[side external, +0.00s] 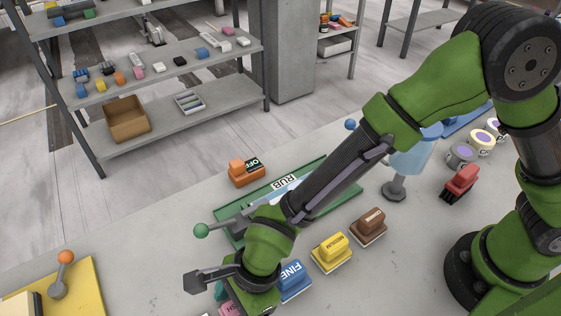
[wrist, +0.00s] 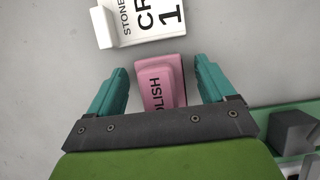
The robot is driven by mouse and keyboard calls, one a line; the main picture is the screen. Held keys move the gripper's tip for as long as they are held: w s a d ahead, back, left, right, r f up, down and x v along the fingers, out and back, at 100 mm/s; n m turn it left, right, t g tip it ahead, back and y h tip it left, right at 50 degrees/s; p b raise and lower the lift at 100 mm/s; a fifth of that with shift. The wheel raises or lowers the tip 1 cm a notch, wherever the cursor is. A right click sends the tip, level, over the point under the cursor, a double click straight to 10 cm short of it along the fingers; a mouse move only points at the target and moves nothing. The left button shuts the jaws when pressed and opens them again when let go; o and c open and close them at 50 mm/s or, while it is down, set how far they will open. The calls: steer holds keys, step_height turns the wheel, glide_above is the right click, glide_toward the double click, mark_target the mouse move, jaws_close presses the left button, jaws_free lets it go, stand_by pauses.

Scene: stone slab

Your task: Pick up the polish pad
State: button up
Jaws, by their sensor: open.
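The polish pad (wrist: 160,83) is a pink block with dark "POLISH" lettering, partly cut off by my gripper body in the wrist view. It lies between the two teal fingers of my gripper (wrist: 161,88), which are open on either side of it with a gap to each. In the side external view only a small pink part of the pad (side external: 228,309) shows at the bottom edge, beside my green wrist.
Blue "FINE" (side external: 292,281), yellow "MEDIUM" (side external: 332,252) and brown (side external: 369,228) pads stand in a row. A green-edged "RUB" tray (side external: 343,191) lies behind my arm.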

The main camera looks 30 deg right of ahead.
steer(key=c, duration=1.2)
steer(key=shift+r, duration=0.15)
step_height(320, 180, up, 10)
steer(key=shift+f, duration=0.1)
